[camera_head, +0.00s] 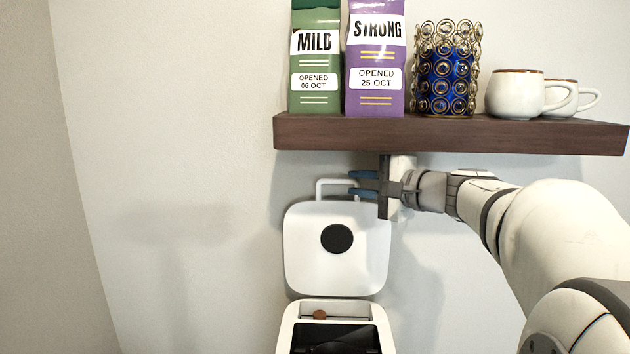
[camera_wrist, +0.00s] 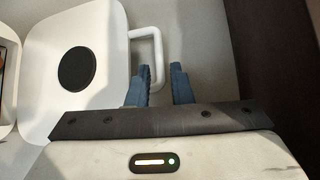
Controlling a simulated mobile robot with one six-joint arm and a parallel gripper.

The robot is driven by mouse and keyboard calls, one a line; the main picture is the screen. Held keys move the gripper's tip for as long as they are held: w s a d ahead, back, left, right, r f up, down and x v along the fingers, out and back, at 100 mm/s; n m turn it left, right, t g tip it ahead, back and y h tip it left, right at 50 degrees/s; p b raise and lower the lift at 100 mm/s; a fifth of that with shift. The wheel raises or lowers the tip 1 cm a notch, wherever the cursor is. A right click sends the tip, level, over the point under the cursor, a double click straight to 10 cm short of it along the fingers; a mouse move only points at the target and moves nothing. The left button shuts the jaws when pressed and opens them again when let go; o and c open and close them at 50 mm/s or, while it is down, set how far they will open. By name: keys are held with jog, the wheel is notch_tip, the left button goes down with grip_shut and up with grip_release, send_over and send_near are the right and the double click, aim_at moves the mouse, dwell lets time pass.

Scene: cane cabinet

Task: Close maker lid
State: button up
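The coffee maker (camera_head: 289,328) stands below the shelf with its white lid (camera_head: 305,240) raised upright. The lid has a round black disc (camera_head: 336,238) on its inner face and a white loop handle (camera_head: 319,190) on its top edge. The lid (camera_wrist: 110,30) and handle (camera_wrist: 146,32) also show in the wrist view. My gripper (camera_head: 353,183) is at the right end of the handle, its blue fingers pointing left. In the wrist view the fingers (camera_wrist: 161,68) are apart, with the handle's end bar lined up between them. Whether they touch it is unclear.
A dark wooden shelf (camera_head: 450,134) runs just above my gripper. On it stand a green MILD bag (camera_head: 315,65), a purple STRONG bag (camera_head: 376,55), a blue ornate holder (camera_head: 447,75) and white mugs (camera_head: 515,95). The wall left of the maker is clear.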

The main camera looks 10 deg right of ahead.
aim_at(342, 182)
jog(key=p+x, duration=0.1)
jog(key=x, duration=0.4)
jog(key=shift+w+a, duration=0.25)
jog(key=shift+w, duration=0.05)
jog(key=shift+f, duration=0.1)
jog(key=shift+c, duration=0.6)
grip_shut()
